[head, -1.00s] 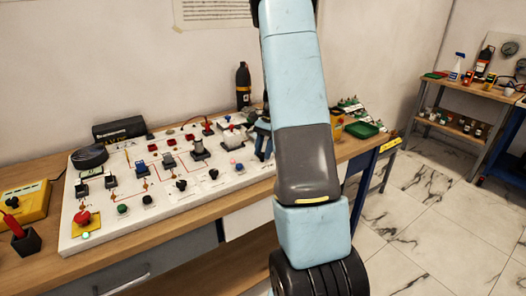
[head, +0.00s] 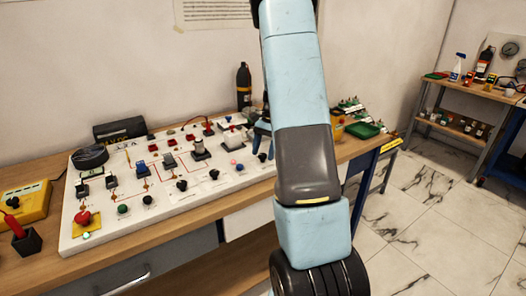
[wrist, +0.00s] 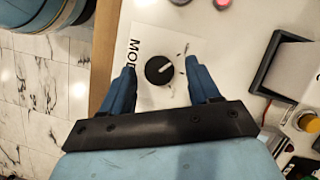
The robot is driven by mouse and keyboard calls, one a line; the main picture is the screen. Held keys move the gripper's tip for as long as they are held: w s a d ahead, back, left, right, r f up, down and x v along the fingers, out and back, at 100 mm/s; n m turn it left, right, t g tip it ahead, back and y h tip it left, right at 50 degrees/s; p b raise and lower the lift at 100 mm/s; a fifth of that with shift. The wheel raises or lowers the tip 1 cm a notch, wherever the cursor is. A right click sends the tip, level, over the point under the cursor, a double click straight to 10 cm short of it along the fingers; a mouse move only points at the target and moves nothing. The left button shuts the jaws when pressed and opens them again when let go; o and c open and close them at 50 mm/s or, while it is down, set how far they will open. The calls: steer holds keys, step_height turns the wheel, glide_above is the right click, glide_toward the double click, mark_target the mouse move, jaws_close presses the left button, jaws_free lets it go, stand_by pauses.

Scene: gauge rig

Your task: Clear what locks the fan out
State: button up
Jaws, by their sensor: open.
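A white panel board (head: 75,243) lies on the wooden bench with knobs, switches and coloured lines. My gripper (wrist: 160,72) is open and empty. In the wrist view its blue fingers stand on either side of a black rotary knob (wrist: 159,70) with a white pointer line. Printed letters "MOD" show beside it, the rest covered by a finger. In the head view the knob (head: 262,157) shows just below my blue fingers (head: 262,140), partly behind my arm. A dark round part (head: 90,156), possibly the fan, sits at the board's left. A red mushroom button (head: 82,217) is at its front left.
A grey boxed part (wrist: 285,65) stands right of the gripper in the wrist view. A yellow box (head: 25,200) and a dark holder (head: 27,241) are on the bench at left. A black bottle (head: 243,86) stands behind the board. A green tray (head: 362,129) is at right.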

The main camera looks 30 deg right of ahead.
steer(key=v, duration=1.3)
steer(key=shift+w+d+r, duration=0.15)
steer(key=shift+d+r, duration=0.05)
steer(key=shift+r, duration=0.05)
step_height(320, 180, up, 7)
steer(key=n+t+h, duration=0.1)
steer(key=n, duration=0.2)
glide_above(261, 166)
steer(key=s+a+r+n+t+h, duration=0.1)
steer(key=s+a+r+n+t, duration=0.15)
steer(key=s+a+r, duration=0.4)
steer(key=s+a+f+n+t+h, duration=0.1)
steer(key=s+a+n+t, duration=0.1)
steer(key=s+a, duration=0.3)
steer(key=s+a+f+n+t+h, duration=0.1)
steer(key=s+a+n, duration=0.4)
steer(key=s, duration=0.7)
steer(key=shift+s+a+t, duration=0.25)
steer(key=shift+s+t, duration=0.05)
steer(key=shift+t, duration=0.15)
